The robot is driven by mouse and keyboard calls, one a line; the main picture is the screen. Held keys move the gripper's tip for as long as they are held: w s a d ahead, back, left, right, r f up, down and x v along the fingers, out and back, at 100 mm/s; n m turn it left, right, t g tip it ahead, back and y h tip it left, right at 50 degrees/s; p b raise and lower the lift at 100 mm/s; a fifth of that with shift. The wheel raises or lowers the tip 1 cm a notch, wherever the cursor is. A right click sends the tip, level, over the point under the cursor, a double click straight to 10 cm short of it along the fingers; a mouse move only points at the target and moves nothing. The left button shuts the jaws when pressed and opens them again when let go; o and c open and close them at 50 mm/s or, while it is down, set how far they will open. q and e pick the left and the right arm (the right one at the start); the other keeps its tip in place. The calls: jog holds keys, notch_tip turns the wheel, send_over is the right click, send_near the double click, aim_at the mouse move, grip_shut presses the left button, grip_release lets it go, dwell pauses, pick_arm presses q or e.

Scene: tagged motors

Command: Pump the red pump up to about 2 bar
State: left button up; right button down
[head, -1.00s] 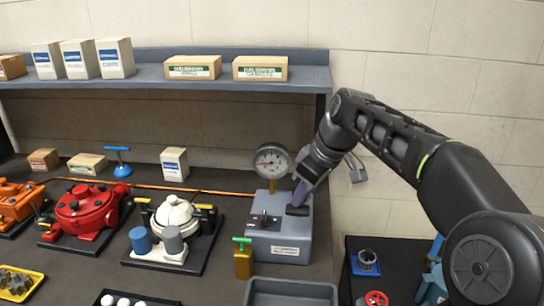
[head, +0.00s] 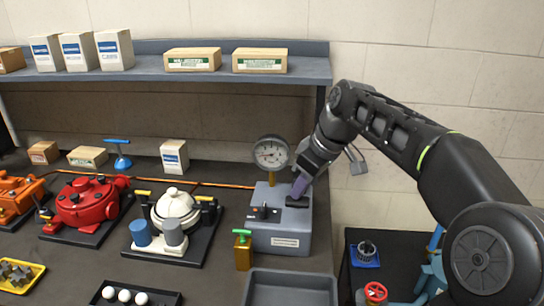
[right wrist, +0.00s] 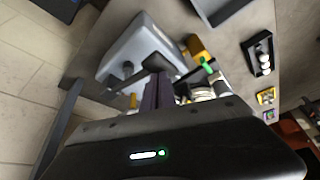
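The red pump (head: 85,203) sits on a dark base plate at the left of the bench, away from my grippers. A grey box (head: 277,222) stands at the bench's right end. The pad (right wrist: 157,62) also shows beyond the fingers in the right wrist view. My left gripper is out of view.
An orange line (head: 220,186) runs along the bench's back. A white pump (head: 175,207) stands between the red pump and the grey box. A brass, green-topped bottle (head: 243,253) and a grey tray (head: 290,287) are in front. A shelf (head: 140,76) hangs above.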

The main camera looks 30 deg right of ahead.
aim_at(301, 199)
jog(key=shift+f+b, duration=1.35)
jog(key=shift+f, duration=0.5)
jog(key=shift+r+p, duration=2)
jog(key=shift+r, duration=0.35)
jog(key=shift+f, duration=0.15)
jog(key=shift+f+b, duration=2)
jog(key=shift+f, duration=0.25)
jog(key=shift+r+p, duration=2)
jog(key=shift+r, duration=0.35)
jog(key=shift+f, duration=0.1)
